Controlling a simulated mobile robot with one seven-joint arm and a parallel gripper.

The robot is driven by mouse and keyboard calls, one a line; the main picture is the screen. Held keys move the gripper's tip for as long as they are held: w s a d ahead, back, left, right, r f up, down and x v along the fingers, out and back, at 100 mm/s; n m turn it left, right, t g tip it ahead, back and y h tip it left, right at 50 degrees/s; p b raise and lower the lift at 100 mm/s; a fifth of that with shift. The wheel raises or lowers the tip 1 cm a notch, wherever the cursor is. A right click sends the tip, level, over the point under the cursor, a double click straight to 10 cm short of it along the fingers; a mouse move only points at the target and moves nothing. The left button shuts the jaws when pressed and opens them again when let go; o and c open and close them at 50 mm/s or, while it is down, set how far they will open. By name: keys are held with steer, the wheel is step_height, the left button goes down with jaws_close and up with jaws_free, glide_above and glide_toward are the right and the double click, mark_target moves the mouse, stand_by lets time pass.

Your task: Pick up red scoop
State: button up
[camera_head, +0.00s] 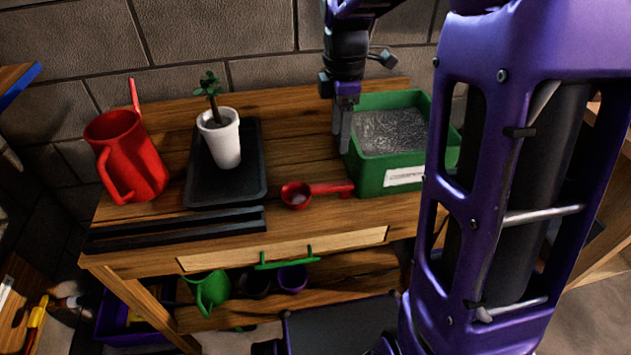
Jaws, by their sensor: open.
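The red scoop (316,192) lies on the wooden bench top, near the front edge. Its round bowl is to the left and its handle points right, toward the green box. My gripper (344,143) points down above the bench, behind the scoop's handle and close to the left wall of the green box. It is open, with nothing seen between the fingers. The scoop is apart from the gripper and fully in view.
The green box (376,181) of grey material stands right of the scoop. A black tray (197,186) bears a white potted plant (223,146). A red watering can (128,158) stands at left. Dark bars (170,233) lie along the front edge. Pots sit on the shelf below.

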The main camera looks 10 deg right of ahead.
mark_target(341, 184)
step_height(341, 184, down, 11)
steer(key=shift+f+b, duration=0.2)
steer(key=shift+b, duration=0.8)
steer(key=f, duration=0.2)
steer(key=d+f+b, duration=0.1)
steer(key=f, duration=0.2)
steer(key=shift+w, duration=0.15)
jaws_close()
